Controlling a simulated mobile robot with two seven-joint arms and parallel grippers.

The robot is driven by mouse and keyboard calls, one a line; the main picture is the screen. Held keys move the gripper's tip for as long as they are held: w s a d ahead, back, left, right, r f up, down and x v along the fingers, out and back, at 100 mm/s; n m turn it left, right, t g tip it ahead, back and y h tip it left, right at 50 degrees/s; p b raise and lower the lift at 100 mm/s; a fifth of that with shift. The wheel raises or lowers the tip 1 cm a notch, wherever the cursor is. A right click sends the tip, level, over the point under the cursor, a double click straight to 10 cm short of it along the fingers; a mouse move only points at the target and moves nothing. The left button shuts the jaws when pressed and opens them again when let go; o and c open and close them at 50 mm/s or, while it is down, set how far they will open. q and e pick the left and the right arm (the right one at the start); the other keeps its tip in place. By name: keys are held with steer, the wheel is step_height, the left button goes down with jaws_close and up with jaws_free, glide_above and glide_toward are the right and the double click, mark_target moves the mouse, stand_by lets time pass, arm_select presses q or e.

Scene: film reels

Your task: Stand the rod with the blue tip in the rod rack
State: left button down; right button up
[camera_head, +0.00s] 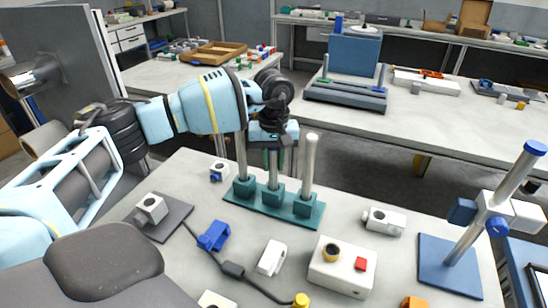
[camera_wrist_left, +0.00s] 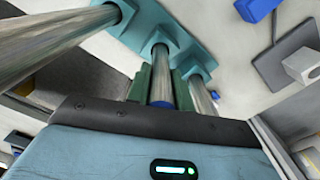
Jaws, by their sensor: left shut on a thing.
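The teal rod rack (camera_head: 296,207) stands on the near table with three socket blocks in a row. Plain metal rods stand in its left and right sockets. My left gripper (camera_head: 273,150) is above the middle socket, pointing down, shut on the rod with the blue tip (camera_wrist_left: 160,85). In the left wrist view, the blue tip lies between the green fingers of my left gripper (camera_wrist_left: 155,88), close to the palm. The rod's lower end meets the middle socket and looks upright in it; how deep it sits is hidden. My right gripper is not in view.
Rods stand close on both sides of my left gripper. A white box with buttons (camera_head: 342,266), a blue connector (camera_head: 214,236) and small white blocks lie in front. A blue-based stand (camera_head: 450,264) with a tilted rod is at right.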

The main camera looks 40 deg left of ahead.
arm_select(q)
steer(key=shift+s+f, duration=0.1)
steer(key=shift+f, duration=0.1)
steer(key=c, duration=1.1)
jaws_free()
steer(key=shift+c, duration=0.2)
step_height(320, 180, up, 8)
steer(key=shift+f, duration=0.1)
steer(key=shift+d, duration=0.1)
